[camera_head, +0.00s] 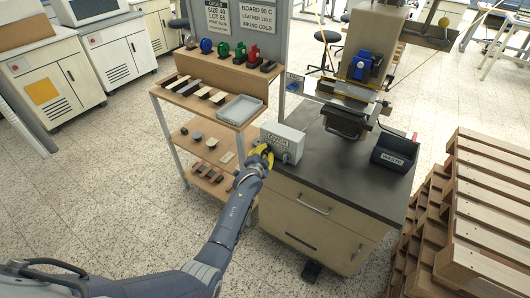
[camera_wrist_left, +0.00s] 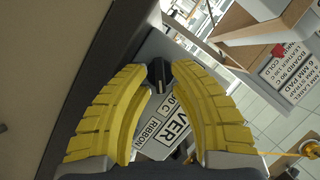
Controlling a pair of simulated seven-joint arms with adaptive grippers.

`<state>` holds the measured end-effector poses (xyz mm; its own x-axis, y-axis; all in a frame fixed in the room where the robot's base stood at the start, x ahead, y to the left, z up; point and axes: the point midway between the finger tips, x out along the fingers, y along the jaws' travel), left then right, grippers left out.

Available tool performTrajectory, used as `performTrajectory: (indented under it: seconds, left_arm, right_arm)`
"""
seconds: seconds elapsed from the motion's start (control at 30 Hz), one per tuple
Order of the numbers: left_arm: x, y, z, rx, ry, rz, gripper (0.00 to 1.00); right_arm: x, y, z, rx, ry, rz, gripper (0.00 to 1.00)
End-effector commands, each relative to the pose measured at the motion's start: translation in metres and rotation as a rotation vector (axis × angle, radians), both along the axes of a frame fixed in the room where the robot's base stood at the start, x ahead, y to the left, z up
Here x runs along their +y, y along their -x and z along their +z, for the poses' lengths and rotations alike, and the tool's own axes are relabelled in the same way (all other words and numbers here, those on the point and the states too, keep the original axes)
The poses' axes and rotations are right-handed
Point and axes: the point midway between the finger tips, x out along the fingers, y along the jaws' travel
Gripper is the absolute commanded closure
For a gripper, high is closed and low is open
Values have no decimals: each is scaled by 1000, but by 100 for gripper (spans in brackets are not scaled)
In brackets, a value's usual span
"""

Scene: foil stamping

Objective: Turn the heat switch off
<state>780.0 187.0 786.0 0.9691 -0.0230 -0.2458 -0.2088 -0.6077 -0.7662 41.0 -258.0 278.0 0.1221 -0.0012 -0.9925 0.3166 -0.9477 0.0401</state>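A light grey control box (camera_head: 283,142) with a white label stands at the left front corner of the dark bench top. My left gripper (camera_head: 262,153), with yellow fingers, is at the box's left front side in the head view. In the left wrist view a small black switch knob (camera_wrist_left: 159,76) shows between the tips of my left gripper (camera_wrist_left: 161,78). The fingertips are on either side of the knob with little gap. Whether they touch it cannot be told. The gripper hides the knob in the head view. My right gripper is not in view.
A shelf rack (camera_head: 180,118) with stamps and a grey tray (camera_head: 239,110) is to the left. Wooden pallets (camera_head: 490,190) are stacked at the right.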

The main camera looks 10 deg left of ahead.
Motion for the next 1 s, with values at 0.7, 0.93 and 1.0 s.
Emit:
performTrajectory:
  seconds: [0.7,0.93,1.0]
  left_arm:
    - [0,-7,-2,0,0,0,97]
    - [0,-7,-2,0,0,0,100]
    - [0,-7,-2,1,2,0,100]
  right_arm:
    - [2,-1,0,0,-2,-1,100]
    - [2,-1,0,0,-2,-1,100]
    - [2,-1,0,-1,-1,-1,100]
